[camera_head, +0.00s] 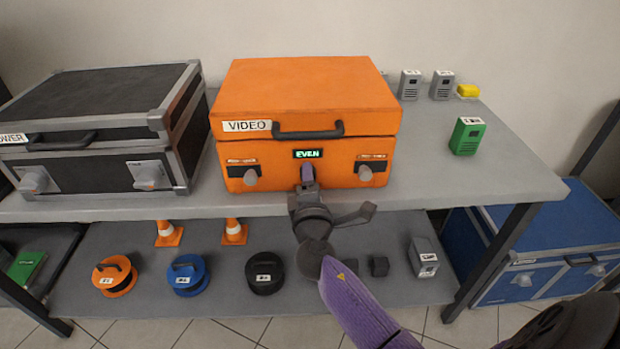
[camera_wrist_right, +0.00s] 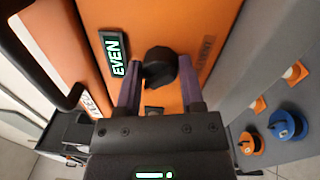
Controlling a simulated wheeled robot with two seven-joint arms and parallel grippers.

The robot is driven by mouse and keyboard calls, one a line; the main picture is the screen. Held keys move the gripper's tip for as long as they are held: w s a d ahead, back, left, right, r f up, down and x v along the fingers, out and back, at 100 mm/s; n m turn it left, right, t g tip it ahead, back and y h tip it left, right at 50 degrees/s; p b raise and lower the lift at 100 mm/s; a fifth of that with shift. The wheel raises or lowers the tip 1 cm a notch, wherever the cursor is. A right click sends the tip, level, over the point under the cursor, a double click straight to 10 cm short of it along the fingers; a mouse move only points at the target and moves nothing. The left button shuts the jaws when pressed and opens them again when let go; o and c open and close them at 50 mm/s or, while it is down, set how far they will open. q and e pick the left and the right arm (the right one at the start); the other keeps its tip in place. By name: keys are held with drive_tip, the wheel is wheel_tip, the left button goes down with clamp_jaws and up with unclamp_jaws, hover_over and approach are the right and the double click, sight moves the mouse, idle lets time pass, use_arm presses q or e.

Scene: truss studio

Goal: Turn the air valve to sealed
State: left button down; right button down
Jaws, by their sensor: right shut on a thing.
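The orange case (camera_head: 310,95) marked VIDEO stands shut on the grey table, with a lit display (camera_head: 307,154) reading EVEN on its front. The display also shows in the right wrist view (camera_wrist_right: 116,60). The air valve, a dark round knob (camera_wrist_right: 158,66), sits on the case front below the display. My right gripper (camera_head: 308,174) reaches up to it from the front; its purple fingers (camera_wrist_right: 160,88) are on either side of the knob, shut on it. In the head view the gripper mostly hides this knob. My left gripper is not in view.
A black case (camera_head: 95,110) stands close on the left. A green box (camera_head: 467,136) and small grey boxes stand on the right. Cable reels (camera_head: 186,275) and cones fill the lower shelf. The table's front right is clear.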

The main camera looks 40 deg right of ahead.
drive_tip(key=shift+f, duration=0.1)
idle(0.4)
drive_tip(key=shift+c, duration=1.2)
unclamp_jaws()
drive_tip(key=shift+a, duration=0.1)
drive_tip(key=v, duration=0.9)
drive_tip(key=shift+s+p, duration=0.4)
drive_tip(key=shift+a, duration=0.15)
